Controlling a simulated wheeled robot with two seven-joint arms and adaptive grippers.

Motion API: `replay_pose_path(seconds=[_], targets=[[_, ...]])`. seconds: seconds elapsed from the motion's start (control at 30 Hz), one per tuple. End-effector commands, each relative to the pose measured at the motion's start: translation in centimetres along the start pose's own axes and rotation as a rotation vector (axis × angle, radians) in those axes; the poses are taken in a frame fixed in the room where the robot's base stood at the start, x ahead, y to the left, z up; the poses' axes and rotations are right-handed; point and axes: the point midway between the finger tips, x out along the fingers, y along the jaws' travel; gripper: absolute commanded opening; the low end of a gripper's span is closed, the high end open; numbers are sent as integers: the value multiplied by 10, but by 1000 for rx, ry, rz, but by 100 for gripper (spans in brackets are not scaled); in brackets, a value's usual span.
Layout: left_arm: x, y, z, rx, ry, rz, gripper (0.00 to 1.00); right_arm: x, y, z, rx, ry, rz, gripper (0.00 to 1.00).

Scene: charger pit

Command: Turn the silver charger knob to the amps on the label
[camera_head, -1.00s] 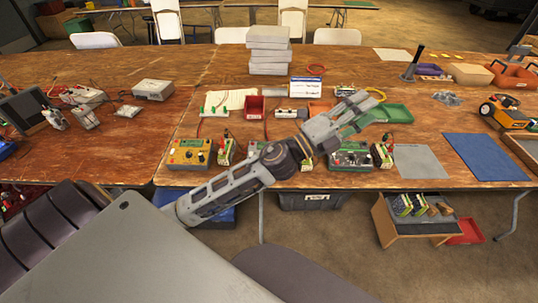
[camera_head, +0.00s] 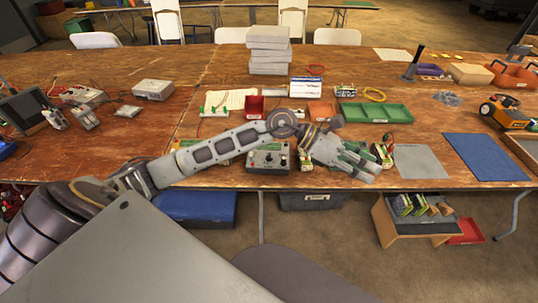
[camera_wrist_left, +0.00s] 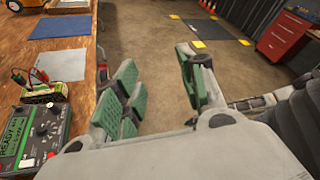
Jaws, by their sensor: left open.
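A grey charger (camera_head: 268,157) with a dark green face and knobs stands near the table's front edge, below my left forearm in the head view. My left gripper (camera_head: 362,163) is open and empty, to the right of this charger, and covers much of another charger there. In the left wrist view my left gripper (camera_wrist_left: 162,95) has its green-padded fingers apart over the floor beside the table edge. A charger (camera_wrist_left: 35,135) with a lit READY display and knobs is at the lower left. I cannot read an amps label or tell which knob is silver. My right gripper is out of view.
A battery pack (camera_wrist_left: 42,91) stands beside the charger in the wrist view. A grey mat (camera_head: 422,161) and a blue mat (camera_head: 484,157) lie to the right. A green tray (camera_head: 375,113) and a red bin (camera_head: 255,106) stand farther back. A shelf (camera_head: 415,225) sits below the table front.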

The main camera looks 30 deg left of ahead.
Motion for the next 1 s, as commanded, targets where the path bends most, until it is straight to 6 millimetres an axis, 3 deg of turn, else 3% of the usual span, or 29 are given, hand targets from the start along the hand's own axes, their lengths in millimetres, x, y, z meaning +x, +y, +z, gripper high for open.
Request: replay_pose_path(seconds=[0.27,0.47,0.8,1.0], targets=[[-33,45,-44,159,323,130,41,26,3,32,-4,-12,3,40],[-75,82,-69,233,556,239,41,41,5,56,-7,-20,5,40],[-177,137,-90,278,945,451,41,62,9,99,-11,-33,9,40],[-234,153,-92,260,1116,555,41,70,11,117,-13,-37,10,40]])
